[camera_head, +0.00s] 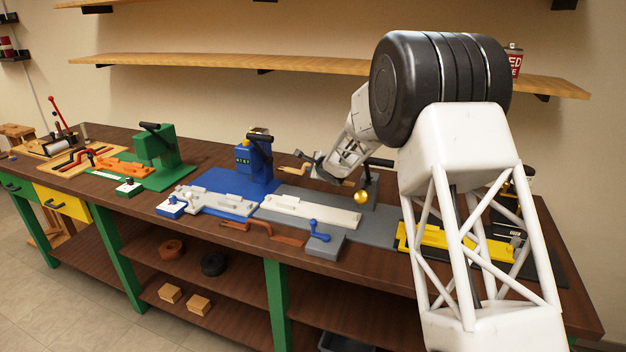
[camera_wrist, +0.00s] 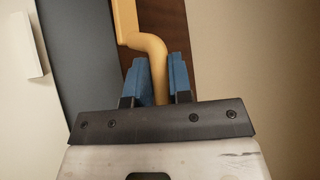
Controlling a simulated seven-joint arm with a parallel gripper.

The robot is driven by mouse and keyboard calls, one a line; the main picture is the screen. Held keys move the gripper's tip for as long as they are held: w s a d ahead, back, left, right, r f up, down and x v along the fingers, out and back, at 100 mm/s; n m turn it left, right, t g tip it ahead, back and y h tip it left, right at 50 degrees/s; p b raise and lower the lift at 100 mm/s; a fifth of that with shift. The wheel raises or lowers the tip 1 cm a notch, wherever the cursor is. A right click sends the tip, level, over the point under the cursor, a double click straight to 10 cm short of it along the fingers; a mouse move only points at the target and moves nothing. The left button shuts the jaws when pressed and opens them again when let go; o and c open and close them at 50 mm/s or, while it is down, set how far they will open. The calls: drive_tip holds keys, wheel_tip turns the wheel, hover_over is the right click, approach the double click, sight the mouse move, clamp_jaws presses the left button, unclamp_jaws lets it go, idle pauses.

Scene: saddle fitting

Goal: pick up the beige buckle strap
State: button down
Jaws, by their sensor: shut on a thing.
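The beige buckle strap (camera_wrist: 126,22) shows in the wrist view as a tan bar with a bend, its near end running down between the blue fingers of my gripper (camera_wrist: 159,75). My gripper is shut on that end, one finger on each side. In the head view the strap (camera_head: 293,174) is a small tan shape at the left of my gripper (camera_head: 312,168), over the back of the bench behind the grey station. Whether it touches the bench is unclear, and the part between the fingers is partly hidden.
A blue press (camera_head: 254,156) stands left of my gripper, and a green press (camera_head: 156,148) farther left. A long cream block (camera_head: 312,212) lies on the grey plate. A brown strap (camera_head: 263,228) lies near the front edge. A wooden shelf (camera_head: 220,60) runs along the wall.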

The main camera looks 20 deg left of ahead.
wheel_tip(320, 180, up, 9)
drive_tip(key=shift+r, duration=0.15)
idle(0.8)
